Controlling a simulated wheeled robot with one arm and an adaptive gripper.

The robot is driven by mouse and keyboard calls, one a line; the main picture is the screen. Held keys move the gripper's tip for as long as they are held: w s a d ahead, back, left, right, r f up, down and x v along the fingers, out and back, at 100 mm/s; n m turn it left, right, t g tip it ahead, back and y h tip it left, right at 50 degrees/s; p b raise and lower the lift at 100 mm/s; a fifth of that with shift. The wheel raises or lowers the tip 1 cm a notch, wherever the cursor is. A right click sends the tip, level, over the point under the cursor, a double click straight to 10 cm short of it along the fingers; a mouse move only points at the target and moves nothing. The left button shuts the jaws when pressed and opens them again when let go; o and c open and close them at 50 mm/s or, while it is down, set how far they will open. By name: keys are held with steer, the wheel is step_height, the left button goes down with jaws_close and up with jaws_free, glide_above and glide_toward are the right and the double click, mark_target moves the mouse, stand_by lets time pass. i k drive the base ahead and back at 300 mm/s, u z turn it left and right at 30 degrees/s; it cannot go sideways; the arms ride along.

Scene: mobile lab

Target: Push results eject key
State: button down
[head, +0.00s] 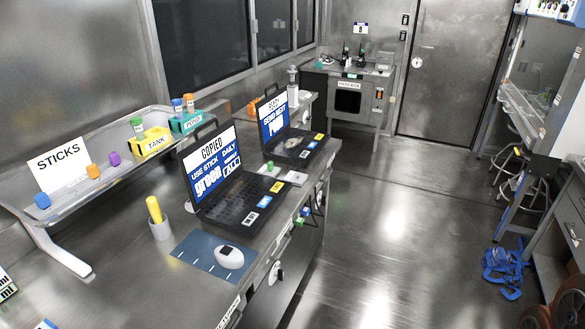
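Two open black laptops stand on the metal bench. The nearer laptop (235,200) has a blue and white screen (213,165) reading "COPIED", "USE STICK DAILY", "green" and "RACK". On its right front edge are a white key (251,217), a blue key (264,201) and a yellow key (277,186). The farther laptop (292,148) has a similar screen (272,115), too small to read fully. It has similar coloured keys, with a yellow one (318,137) at the far end. I cannot read the key labels, so I cannot tell which is eject. My gripper is not in view.
A white mouse (229,257) lies on a blue mat (207,257). A cup (160,230) holds a yellow stick. A tray (125,160) on the left holds coloured sticks, a "STICKS" sign and labelled racks. The floor (385,230) right of the bench is clear; blue straps (505,268) lie farther right.

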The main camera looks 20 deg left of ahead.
mark_target(277, 186)
steer(key=i, duration=2)
steer(key=u, duration=4)
